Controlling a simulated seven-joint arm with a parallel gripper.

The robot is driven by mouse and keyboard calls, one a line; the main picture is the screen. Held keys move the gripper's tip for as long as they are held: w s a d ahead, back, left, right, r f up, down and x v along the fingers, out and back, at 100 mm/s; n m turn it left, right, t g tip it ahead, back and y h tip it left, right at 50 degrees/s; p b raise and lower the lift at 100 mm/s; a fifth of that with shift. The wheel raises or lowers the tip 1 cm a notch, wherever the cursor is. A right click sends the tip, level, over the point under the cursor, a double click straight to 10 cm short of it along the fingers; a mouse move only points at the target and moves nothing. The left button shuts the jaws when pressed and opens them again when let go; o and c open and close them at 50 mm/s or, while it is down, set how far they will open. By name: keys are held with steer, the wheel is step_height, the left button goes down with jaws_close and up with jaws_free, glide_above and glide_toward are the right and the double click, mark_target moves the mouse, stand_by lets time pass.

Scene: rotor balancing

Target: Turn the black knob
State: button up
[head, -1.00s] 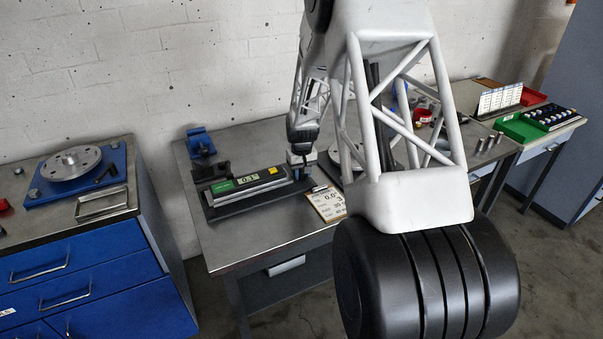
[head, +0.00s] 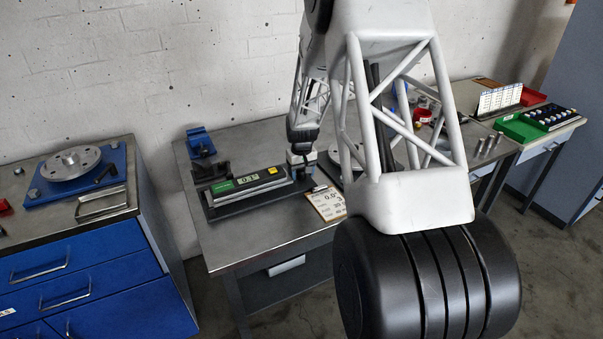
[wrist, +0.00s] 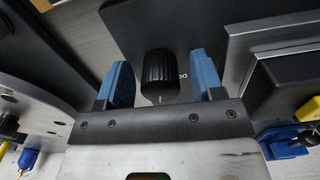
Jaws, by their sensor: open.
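The black knob (wrist: 160,72) is ribbed and sits on a dark plate (wrist: 195,28) in the wrist view. My gripper (wrist: 163,85) is open, with one blue-padded finger on each side of the knob. There is a gap on both sides, wider on the right. In the head view my gripper (head: 301,165) is small, at the right end of the device with a green display (head: 249,179). The knob is hidden there.
A clipboard (head: 327,204) lies just right of the device. Blue fixtures (head: 201,142) stand at the bench's back left. A round metal rotor on a blue plate (head: 110,176) sits on the left cabinet. The bench's front left is clear.

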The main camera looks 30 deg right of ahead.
mark_target(302, 170)
steer(key=shift+r, duration=0.1)
steer(key=shift+r, duration=3.85)
